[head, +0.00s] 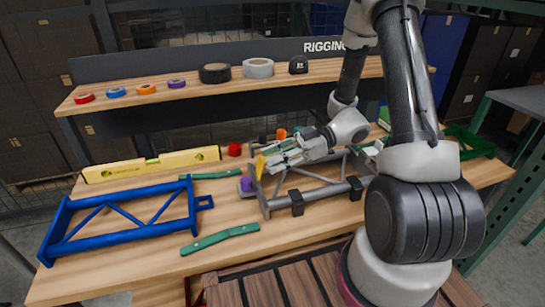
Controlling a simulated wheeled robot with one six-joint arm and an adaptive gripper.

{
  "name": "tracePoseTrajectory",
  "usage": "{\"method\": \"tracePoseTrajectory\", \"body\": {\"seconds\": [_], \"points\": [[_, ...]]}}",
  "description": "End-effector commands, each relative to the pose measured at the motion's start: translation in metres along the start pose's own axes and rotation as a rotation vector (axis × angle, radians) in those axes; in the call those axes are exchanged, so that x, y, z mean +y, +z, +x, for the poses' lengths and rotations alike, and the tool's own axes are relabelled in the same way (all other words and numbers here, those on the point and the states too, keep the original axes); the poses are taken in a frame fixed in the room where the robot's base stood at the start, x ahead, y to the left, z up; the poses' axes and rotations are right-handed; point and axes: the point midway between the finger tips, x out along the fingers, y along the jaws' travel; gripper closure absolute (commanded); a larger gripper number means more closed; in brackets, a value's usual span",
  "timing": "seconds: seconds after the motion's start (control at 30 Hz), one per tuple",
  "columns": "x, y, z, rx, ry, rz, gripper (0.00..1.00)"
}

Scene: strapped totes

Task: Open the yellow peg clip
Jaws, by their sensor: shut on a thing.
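The yellow peg clip (260,167) shows as a small yellow piece at the left end of the grey truss frame (310,195) on the workbench. My gripper (268,158) reaches in from the right, with its fingertips at the clip. It is shut on the clip, and its fingers hide part of it. Whether the clip is open or closed cannot be told at this size. A purple piece (246,184) sits just left of the grey frame's end.
A blue truss frame (120,225) lies at the left. Green straps (220,238) and a yellow spirit level (150,164) lie nearby. Tape rolls (215,73) stand on the raised shelf behind. A green tray (468,142) is at the right. Some bench is bare at front left.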

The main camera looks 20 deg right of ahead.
Motion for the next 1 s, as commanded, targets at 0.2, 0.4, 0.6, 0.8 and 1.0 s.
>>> {"method": "tracePoseTrajectory", "body": {"seconds": [0.2, 0.4, 0.6, 0.8, 1.0], "points": [[0.0005, 0.0039, -0.0009, 0.031, 0.002, 0.001, 0.96], [0.0003, 0.0042, -0.0009, 0.035, 0.001, 0.001, 0.96], [0.0001, 0.0043, -0.0008, 0.035, 0.0, 0.001, 0.96], [-0.0001, 0.0036, -0.0008, 0.036, -0.001, 0.001, 0.5], [-0.0002, 0.0032, -0.001, 0.037, -0.001, 0.001, 0.5]]}}
